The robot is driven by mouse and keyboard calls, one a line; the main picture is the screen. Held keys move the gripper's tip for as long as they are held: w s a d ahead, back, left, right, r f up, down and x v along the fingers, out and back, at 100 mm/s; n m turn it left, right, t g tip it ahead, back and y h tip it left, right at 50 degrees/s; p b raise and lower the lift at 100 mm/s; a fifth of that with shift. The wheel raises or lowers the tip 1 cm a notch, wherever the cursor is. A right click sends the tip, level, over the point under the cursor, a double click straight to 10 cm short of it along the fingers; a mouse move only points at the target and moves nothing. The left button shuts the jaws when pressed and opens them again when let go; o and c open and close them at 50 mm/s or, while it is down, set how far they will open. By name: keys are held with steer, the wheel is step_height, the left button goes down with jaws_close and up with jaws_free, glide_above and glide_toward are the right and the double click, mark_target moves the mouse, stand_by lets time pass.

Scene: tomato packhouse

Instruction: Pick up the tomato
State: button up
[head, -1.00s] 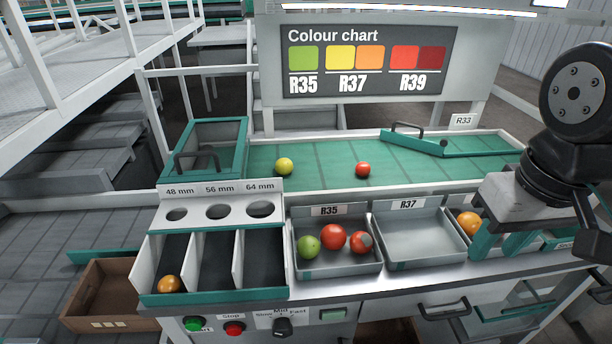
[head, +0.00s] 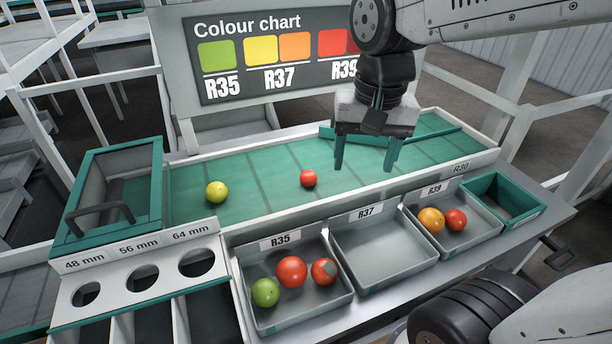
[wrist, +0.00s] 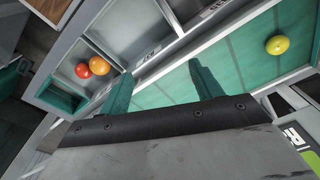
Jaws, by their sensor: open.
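A small red tomato (head: 308,178) and a yellow-green tomato (head: 217,191) sit apart on the green belt (head: 262,190). The yellow-green one also shows in the wrist view (wrist: 277,44); the red belt tomato does not. My gripper (head: 364,166) points down, open and empty, over the belt to the right of the red tomato. Its two teal fingers also show in the wrist view (wrist: 160,70). The R39 tray holds an orange tomato (head: 431,220) and a red one (head: 455,220).
The R37 tray (head: 384,252) is empty. An empty teal bin (head: 508,198) stands right of the R39 tray (head: 478,238). A teal bar (head: 425,142) crosses the belt's far side behind my gripper. A sizing plate with holes (head: 140,278) stands front left. A colour chart (head: 270,55) stands behind.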

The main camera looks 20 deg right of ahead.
steer(key=w+f+m, duration=0.3)
steer(key=w+m, duration=0.2)
steer(key=w, duration=0.5)
steer(key=m, duration=0.5)
glide_above(309, 172)
steer(key=shift+g, duration=0.4)
steer(key=f, duration=0.3)
steer(key=s+f, duration=0.1)
steer(key=f, duration=0.1)
steer(key=shift+d+f, duration=0.15)
steer(key=shift+d, duration=0.05)
steer(key=f, duration=0.5)
steer(key=w+f, duration=0.1)
steer(key=f, duration=0.1)
steer(key=shift+a+f, duration=0.25)
steer(key=shift+f, duration=0.45)
steer(key=c, duration=0.8)
